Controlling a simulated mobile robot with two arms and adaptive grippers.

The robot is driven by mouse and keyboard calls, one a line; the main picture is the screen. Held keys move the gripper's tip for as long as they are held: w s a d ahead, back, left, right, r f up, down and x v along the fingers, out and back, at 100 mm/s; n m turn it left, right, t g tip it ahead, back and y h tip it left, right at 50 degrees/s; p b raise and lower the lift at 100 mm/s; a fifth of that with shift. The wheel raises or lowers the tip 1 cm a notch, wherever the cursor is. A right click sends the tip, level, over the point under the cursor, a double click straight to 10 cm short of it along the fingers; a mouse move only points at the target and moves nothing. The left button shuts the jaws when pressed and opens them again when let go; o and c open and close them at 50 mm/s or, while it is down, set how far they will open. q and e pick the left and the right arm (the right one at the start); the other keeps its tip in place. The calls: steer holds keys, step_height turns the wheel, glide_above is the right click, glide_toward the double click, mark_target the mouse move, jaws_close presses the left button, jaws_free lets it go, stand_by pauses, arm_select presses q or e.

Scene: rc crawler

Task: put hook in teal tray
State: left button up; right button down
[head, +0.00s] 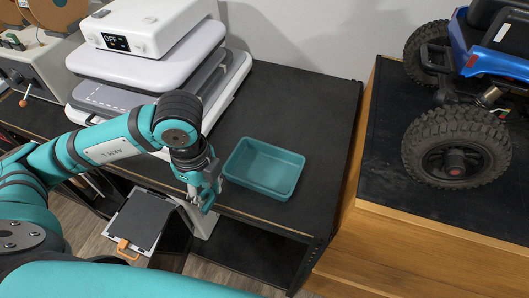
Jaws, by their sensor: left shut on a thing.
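The teal tray (264,167) is an open, shallow rectangular box on the black bench top, right of centre. It looks empty. My left gripper (207,199) points down just left of the tray, near the bench's front edge. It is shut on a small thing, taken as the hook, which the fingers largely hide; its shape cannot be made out. The gripper is apart from the tray. My right gripper is not in view.
A white heat press with an "OFF" display (117,42) stands behind my left arm. Right of a gap is a wooden table (430,255) with a blue RC crawler (480,100). The bench top (300,105) behind the tray is clear.

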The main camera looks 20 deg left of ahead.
arm_select(q)
steer(key=p, duration=0.5)
glide_above(254, 164)
steer(key=shift+f, duration=0.7)
step_height(254, 164, down, 3)
steer(key=shift+s+r+p, duration=0.1)
steer(key=shift+p, duration=0.7)
steer(key=shift+a+f, duration=0.1)
steer(key=shift+f, duration=0.2)
steer(key=shift+f, duration=0.1)
steer(key=shift+f, duration=0.15)
steer(key=o, duration=0.5)
